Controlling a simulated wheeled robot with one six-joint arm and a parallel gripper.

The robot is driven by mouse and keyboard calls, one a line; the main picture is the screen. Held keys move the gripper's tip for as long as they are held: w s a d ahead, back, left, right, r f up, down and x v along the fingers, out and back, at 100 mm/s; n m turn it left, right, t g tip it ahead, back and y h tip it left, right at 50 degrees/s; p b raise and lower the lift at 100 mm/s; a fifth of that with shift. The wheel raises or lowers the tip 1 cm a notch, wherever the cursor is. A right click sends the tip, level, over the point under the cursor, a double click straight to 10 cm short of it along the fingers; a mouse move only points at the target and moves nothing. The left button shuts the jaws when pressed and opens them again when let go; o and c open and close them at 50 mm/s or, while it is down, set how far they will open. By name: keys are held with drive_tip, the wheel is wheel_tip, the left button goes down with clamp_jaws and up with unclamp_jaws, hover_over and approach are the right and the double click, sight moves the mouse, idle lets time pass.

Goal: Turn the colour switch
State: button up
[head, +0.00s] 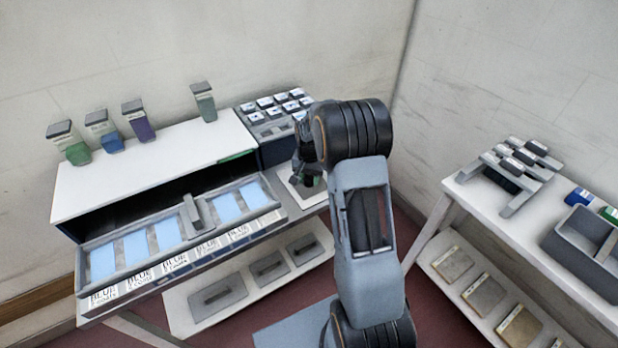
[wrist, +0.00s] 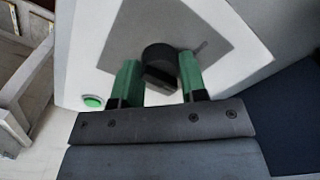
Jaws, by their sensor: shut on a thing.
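The colour switch (wrist: 160,56) is a black round knob with a bar handle, set on a grey plate (wrist: 118,45) on a white panel. A dark pointer mark runs from it toward the upper right in the wrist view. My gripper (wrist: 158,78) has its two green fingers on either side of the handle and is shut on it. In the head view my gripper (head: 308,181) reaches down to the panel at the right end of the bench, and the switch is hidden behind it.
A green button (wrist: 92,102) sits beside the plate. Left of the panel is a tray (head: 157,267) with blue panes and labels reading BLUE. Several coloured bottles (head: 138,120) stand on the white top. A keypad-like block (head: 262,135) stands behind. A second table (head: 468,190) is at right.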

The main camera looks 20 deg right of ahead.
sight(309, 176)
drive_tip(key=o, duration=0.9)
wheel_tip(309, 176, up, 14)
drive_tip(key=shift+f+b, duration=0.1)
drive_tip(key=shift+b, duration=0.25)
idle(0.6)
